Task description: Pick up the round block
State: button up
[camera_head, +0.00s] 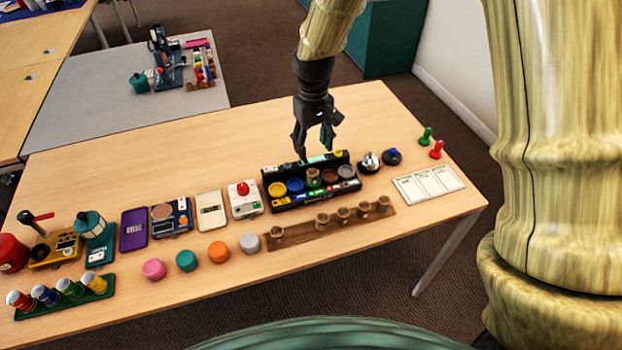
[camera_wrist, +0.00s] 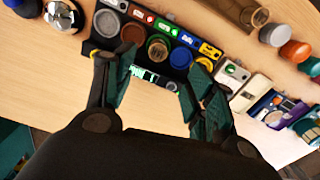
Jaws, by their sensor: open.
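Several round blocks stand in a row near the table's front edge: pink (camera_head: 153,269), teal (camera_head: 186,260), orange (camera_head: 219,251) and grey (camera_head: 250,243). The wrist view shows the grey (camera_wrist: 273,35) and orange (camera_wrist: 295,50) ones at upper right. I cannot tell which is meant. My gripper (camera_head: 315,152) is open and empty, pointing down above the back of a black tray (camera_head: 270,172). The tray holds round pieces: yellow (camera_head: 277,190), blue (camera_head: 295,186), a tan-and-green one (camera_head: 313,178), brown and grey. In the wrist view, the tan-and-green piece (camera_wrist: 158,48) shows between my fingers.
A wooden rack with several pegs (camera_head: 385,207) lies in front of the tray. A silver bell (camera_head: 369,161), a white card (camera_head: 428,183) and red and green pawns stand to the right. Scales, a red-button box (camera_head: 244,199) and jars crowd the left. The table's back right is bare.

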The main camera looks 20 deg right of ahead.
send_over(313, 172)
jog(key=f, duration=0.5)
jog(key=shift+a+f, duration=0.2)
jog(key=shift+f, duration=0.15)
jog(key=shift+w+d+f+p, duration=0.1)
jog(key=shift+f+p, duration=0.3)
jog(key=shift+f, duration=1.05)
jog(key=shift+d+f+p, duration=0.1)
jog(key=shift+f+p, duration=0.25)
jog(key=shift+f, duration=1.05)
jog(key=c, duration=0.9)
